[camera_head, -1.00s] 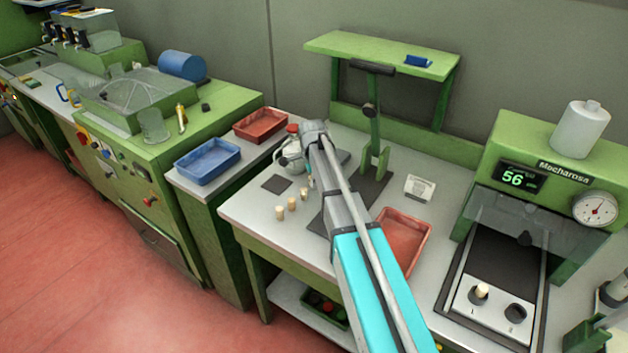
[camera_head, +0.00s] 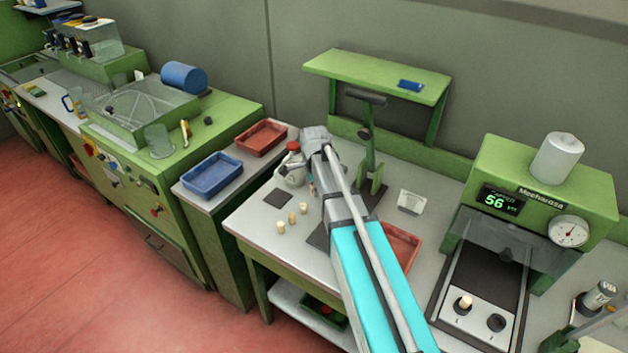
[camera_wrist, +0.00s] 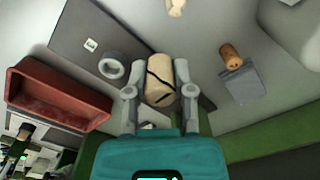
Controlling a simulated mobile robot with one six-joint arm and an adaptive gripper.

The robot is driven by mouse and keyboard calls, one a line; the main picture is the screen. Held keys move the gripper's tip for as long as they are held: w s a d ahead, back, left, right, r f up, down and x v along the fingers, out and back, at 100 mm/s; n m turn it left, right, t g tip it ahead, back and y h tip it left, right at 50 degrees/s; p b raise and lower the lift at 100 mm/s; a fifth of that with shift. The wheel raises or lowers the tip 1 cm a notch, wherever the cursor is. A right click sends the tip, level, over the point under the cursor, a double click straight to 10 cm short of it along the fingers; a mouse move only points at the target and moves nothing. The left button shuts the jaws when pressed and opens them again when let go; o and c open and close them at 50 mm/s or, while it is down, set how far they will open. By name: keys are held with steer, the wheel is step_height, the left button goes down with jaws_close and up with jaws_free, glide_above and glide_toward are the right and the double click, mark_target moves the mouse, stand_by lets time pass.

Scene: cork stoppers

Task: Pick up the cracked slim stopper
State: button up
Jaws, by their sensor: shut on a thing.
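In the wrist view, a pale cork stopper (camera_wrist: 161,74) with dark jagged cracks sits between the two fingers of my gripper (camera_wrist: 159,90). The fingers press on it from both sides. The table surface shows beyond it. In the head view, the gripper's fingers and the held stopper are hidden behind my arm. Several pale stoppers (camera_head: 292,218) stand in a row near the table's front left. In the wrist view, a browner stopper (camera_wrist: 230,53) and part of a pale one (camera_wrist: 176,6) lie apart from the gripper.
A red tray (camera_head: 405,240) is right of my arm. A blue tray (camera_head: 212,176) and another red tray (camera_head: 261,137) stand on the left side cabinet. A green stand (camera_head: 371,160) and a white flask (camera_head: 290,170) are close to the arm. A testing machine (camera_head: 490,270) stands at right.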

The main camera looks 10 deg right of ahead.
steer(key=s+r+p, duration=0.2)
steer(key=s+r, duration=0.1)
steer(key=s, duration=0.4)
steer(key=shift+a, duration=0.25)
stand_by(0.4)
